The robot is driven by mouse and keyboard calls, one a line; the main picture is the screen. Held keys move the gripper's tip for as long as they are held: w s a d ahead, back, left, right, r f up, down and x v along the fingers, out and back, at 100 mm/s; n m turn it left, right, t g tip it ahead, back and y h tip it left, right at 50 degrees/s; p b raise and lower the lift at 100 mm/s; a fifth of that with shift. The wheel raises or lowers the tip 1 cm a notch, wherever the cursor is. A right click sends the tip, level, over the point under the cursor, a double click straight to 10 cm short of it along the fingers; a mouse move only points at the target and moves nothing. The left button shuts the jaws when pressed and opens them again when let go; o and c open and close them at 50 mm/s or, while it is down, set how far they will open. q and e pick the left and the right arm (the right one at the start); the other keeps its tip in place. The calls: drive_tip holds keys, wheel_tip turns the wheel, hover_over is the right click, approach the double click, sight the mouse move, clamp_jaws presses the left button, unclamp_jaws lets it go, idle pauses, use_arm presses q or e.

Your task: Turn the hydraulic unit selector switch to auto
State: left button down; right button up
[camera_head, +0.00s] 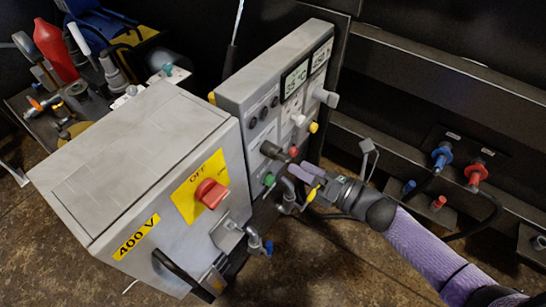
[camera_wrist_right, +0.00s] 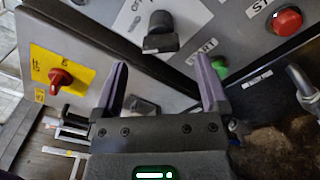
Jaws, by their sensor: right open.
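The selector switch is a black knob (camera_head: 271,150) on the front of the grey control panel (camera_head: 232,92). In the right wrist view the black knob (camera_wrist_right: 162,34) sits on a white label plate with partly readable lettering. My right gripper (camera_head: 304,172) is in front of the lower part of this panel, its purple fingers pointing at it. In the wrist view the right gripper (camera_wrist_right: 165,82) is open and empty, with the knob beyond the gap between its fingertips, apart from them. My left gripper is not in view.
A green start button (camera_wrist_right: 220,67) and a red button (camera_wrist_right: 287,20) flank the knob. A grey 400 V box (camera_head: 140,160) with a red switch (camera_head: 211,193) stands at left. A metal pipe (camera_wrist_right: 301,85) is close to the right finger. Blue and red hose connectors (camera_head: 458,165) are at right.

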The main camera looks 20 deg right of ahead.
sight(289, 161)
drive_tip(key=b+x, duration=0.1)
drive_tip(key=x, duration=0.5)
drive_tip(key=shift+w+f+b, duration=0.15)
drive_tip(key=shift+b, duration=0.15)
drive_tip(key=shift+w+a, duration=0.2)
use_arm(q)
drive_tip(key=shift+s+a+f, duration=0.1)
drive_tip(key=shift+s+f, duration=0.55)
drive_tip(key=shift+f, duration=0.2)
